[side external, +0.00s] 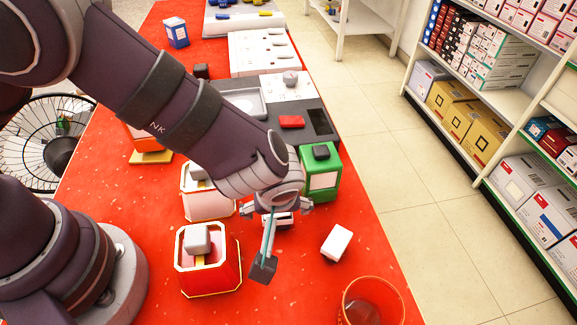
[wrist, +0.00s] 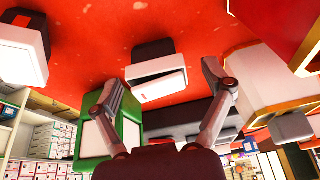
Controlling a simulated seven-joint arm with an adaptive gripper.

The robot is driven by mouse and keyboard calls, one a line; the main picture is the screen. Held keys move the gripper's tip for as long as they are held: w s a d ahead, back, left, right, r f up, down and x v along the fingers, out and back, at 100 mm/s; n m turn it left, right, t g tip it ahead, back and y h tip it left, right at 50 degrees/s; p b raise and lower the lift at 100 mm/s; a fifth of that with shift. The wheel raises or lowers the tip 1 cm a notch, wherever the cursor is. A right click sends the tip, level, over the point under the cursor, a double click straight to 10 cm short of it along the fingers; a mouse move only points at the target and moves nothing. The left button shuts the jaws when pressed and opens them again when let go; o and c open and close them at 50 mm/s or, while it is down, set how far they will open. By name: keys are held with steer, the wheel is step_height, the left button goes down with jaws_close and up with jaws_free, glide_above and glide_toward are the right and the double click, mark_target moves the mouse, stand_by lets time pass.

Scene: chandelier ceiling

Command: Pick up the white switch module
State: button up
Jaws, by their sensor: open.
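A small white-and-dark switch module (side external: 277,221) lies on the red table below my gripper (side external: 277,208), which partly hides it in the side view. In the wrist view, the module (wrist: 160,86) shows a white face and a dark end between the spread fingers of my gripper (wrist: 160,74). The fingers are open, with nothing held; whether they touch the module I cannot tell. A second white block (side external: 337,242) lies apart to the right; in the wrist view a white block with a dark side (wrist: 20,52) is at upper left. Which one the task names is unclear.
A green box (side external: 322,180) with a dark top stands close behind my gripper. Two red-and-white boxes (side external: 208,262) (side external: 207,198) with grey tops stand to the left. A clear reddish cup (side external: 372,300) is at the front right. The red table's right edge is near.

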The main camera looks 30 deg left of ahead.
steer(key=c, duration=1.2)
steer(key=shift+o, duration=0.2)
steer(key=shift+r, duration=0.1)
